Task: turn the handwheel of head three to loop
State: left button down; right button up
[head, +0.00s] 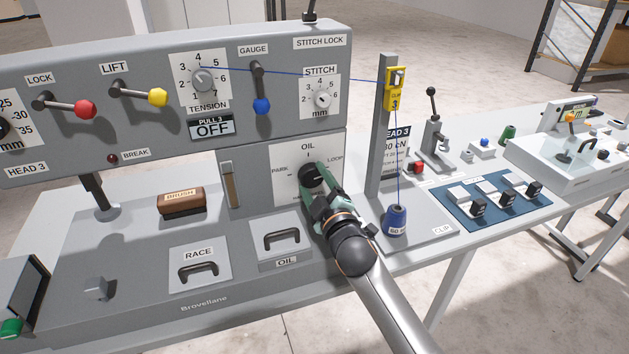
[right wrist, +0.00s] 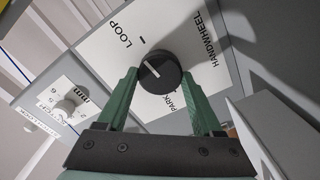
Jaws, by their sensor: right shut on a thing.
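The handwheel of head three is a round black knob (head: 313,175) on a white plate (head: 284,166) marked OIL, PARK and LOOP. My right gripper (head: 317,190) is shut on it, reaching in from the front. In the right wrist view the knob (right wrist: 160,74) sits between my two green fingers (right wrist: 163,100). Its white pointer line slants to the upper left, a little to the left of the short tick by the word LOOP (right wrist: 123,33). The OIL word does not show in that view. My left gripper is not in view.
Above stands the panel with a red lever (head: 86,109), a yellow lever (head: 157,97), the tension dial (head: 203,80) and the blue gauge lever (head: 261,105). Right of my gripper are a thread post (head: 382,140) and a blue cone (head: 396,220). A brush (head: 182,201) lies left.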

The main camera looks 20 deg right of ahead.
jog(key=shift+m, duration=0.7)
jog(key=o, duration=1.4)
jog(key=shift+c, duration=0.2)
jog(key=s, duration=1.2)
jog(key=shift+s+d+b, duration=0.25)
jog(key=shift+b, duration=0.2)
